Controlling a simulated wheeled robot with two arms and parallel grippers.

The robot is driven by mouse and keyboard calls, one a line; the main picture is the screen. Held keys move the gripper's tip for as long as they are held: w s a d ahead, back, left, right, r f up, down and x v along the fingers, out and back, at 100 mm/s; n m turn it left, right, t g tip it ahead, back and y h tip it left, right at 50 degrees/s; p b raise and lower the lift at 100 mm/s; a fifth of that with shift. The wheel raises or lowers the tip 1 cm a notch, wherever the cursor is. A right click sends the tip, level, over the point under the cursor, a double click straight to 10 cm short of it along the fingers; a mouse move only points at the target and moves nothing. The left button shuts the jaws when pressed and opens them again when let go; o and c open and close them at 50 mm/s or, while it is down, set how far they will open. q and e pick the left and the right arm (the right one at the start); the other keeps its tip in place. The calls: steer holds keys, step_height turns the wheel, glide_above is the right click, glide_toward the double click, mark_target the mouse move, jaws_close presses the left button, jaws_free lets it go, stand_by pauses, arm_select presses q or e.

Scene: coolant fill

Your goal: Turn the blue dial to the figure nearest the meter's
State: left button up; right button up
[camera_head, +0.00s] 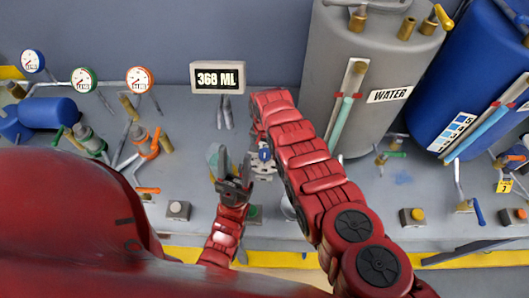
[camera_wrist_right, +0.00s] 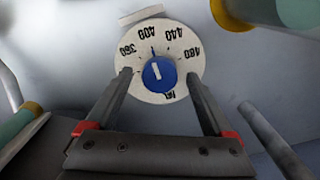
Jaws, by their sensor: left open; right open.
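The meter (camera_head: 218,77) reads 368 ML. The blue dial (camera_wrist_right: 159,74) sits at the centre of a round white face in the right wrist view; it shows small in the head view (camera_head: 264,154). The face carries upside-down figures: 360 at left, 400 and 440 along the top, 480 at right. The knob's white mark is nearly upright, tilted slightly left at the top. My right gripper (camera_wrist_right: 159,75) is open, its fingertips at either side of the face, apart from the knob. My left gripper (camera_head: 233,176) is open and empty, left of the dial.
A grey WATER tank (camera_head: 345,60) and a blue tank (camera_head: 470,70) stand at the back right. Round gauges (camera_head: 84,80), valves and a blue cylinder (camera_head: 48,112) fill the left. A push-button box (camera_head: 178,210) sits near the front edge.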

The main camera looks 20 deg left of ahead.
steer(key=shift+f, duration=0.3)
steer(key=shift+c, duration=0.3)
steer(key=c, duration=1.3)
steer(key=n, duration=0.3)
steer(key=shift+f+n+b, duration=0.1)
steer(key=shift+n+b, duration=0.25)
steer(key=shift+n, duration=0.05)
steer(key=shift+d+n+b, duration=0.1)
steer(key=shift+n+b, duration=0.45)
steer(key=shift+n, duration=1.35)
